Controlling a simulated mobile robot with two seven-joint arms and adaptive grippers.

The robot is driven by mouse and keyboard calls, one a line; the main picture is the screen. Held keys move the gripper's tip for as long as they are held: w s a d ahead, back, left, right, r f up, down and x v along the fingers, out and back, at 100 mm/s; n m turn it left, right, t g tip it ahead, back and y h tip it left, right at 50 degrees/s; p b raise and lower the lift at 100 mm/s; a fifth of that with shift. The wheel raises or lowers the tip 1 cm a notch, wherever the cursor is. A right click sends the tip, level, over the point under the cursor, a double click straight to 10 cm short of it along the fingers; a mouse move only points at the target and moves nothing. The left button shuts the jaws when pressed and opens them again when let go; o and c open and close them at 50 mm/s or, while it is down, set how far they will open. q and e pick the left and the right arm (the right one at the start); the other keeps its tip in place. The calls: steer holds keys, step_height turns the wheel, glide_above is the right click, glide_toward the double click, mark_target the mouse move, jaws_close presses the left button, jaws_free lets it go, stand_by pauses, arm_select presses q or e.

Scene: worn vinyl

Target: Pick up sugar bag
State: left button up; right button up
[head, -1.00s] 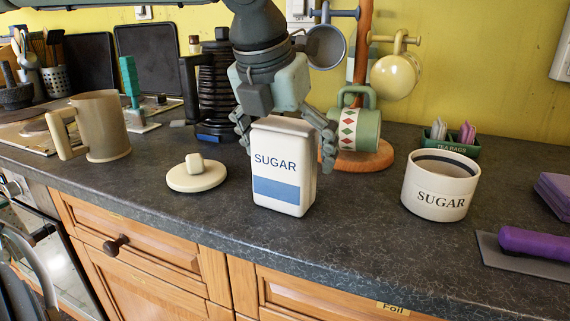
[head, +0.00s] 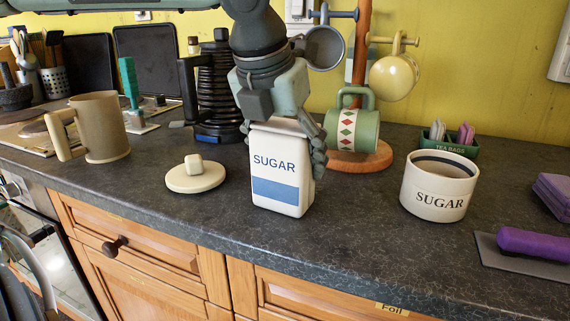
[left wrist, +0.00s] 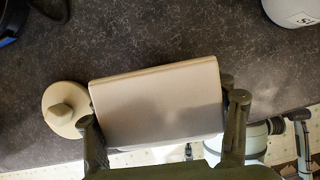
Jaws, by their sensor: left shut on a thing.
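The sugar bag (head: 281,178) is a white upright block with a blue band and the word SUGAR. It stands on the dark counter in the middle of the head view. My left gripper (head: 284,142) comes down from above and is shut on the bag, with its fingers at the upper left and right sides. The left finger is mostly hidden behind the bag. In the left wrist view the bag's pale top (left wrist: 158,104) lies between the two fingers of the left gripper (left wrist: 165,118).
A round lid (head: 195,176) lies left of the bag. An open sugar pot (head: 438,187) stands to the right. Behind are a mug tree with a green mug (head: 352,130) and a black ribbed object (head: 217,95). A beige jug (head: 97,127) is at left. The counter between bag and pot is clear.

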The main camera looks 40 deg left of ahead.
mark_target(287, 126)
arm_select(q)
steer(key=shift+r, duration=0.1)
steer(key=shift+r, duration=0.15)
step_height(287, 126, up, 4)
steer(key=shift+f, duration=0.25)
steer(key=s+a+r+b, duration=0.1)
steer(key=s+a+r, duration=0.4)
steer(key=a, duration=0.5)
steer(key=shift+v, duration=1.05)
arm_select(e)
steer(key=shift+w+d+r, duration=0.1)
steer(key=shift+d+r, duration=0.05)
steer(key=shift+r, duration=0.8)
steer(key=shift+w+d+r, duration=0.1)
steer(key=shift+r, duration=0.8)
arm_select(q)
steer(key=shift+w+a, duration=0.1)
steer(key=shift+a, duration=0.05)
arm_select(e)
steer(key=shift+s+a+f, duration=0.1)
steer(key=shift+f, duration=0.15)
arm_select(q)
steer(key=shift+a, duration=0.1)
arm_select(e)
steer(key=shift+a, duration=0.1)
